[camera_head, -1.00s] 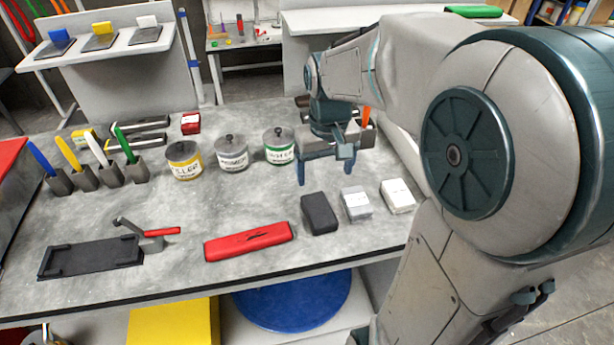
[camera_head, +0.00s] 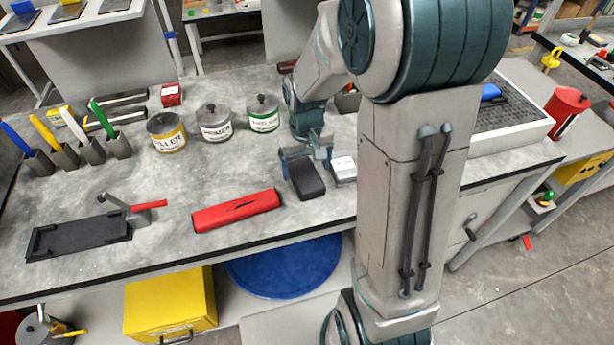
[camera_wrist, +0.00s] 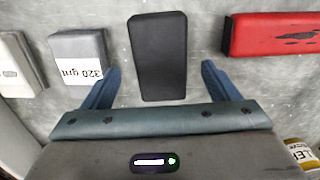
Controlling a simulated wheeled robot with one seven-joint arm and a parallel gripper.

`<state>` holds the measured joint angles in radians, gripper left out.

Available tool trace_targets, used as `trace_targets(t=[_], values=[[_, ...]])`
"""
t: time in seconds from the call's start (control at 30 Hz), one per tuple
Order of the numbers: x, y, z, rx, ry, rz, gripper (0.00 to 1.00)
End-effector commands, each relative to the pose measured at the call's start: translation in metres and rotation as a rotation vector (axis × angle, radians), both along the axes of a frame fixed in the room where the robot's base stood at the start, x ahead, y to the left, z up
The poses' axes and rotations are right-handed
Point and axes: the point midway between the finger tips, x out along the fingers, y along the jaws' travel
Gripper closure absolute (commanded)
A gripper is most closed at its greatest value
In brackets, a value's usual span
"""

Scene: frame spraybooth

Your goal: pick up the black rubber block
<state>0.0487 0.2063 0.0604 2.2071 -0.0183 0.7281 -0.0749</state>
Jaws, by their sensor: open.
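The black rubber block (camera_head: 306,181) lies on the grey bench near its front edge, just right of the long red case. In the wrist view the block (camera_wrist: 158,52) sits between my two blue fingers, with a gap on each side. My gripper (camera_wrist: 157,85) is open and empty. In the head view my gripper (camera_head: 304,163) is over the far end of the block.
A grey block marked 320 grit (camera_wrist: 78,60) lies beside the black one, with a white block (camera_wrist: 15,65) beyond it. The red case (camera_head: 236,210) lies on the other side. Labelled tins (camera_head: 214,124) stand farther back.

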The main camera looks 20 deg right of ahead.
Motion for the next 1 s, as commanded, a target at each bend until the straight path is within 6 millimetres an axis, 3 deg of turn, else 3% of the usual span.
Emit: trace_targets(t=[0.23, 0.53, 0.73, 1.0], values=[[0.000, 0.001, -0.031, 0.000, 0.003, 0.000, 0.18], [0.000, 0.001, -0.035, 0.000, 0.000, 0.000, 0.18], [0.000, 0.001, -0.035, 0.000, 0.000, 0.000, 0.72], [0.000, 0.001, -0.034, 0.000, -0.001, 0.000, 0.72]])
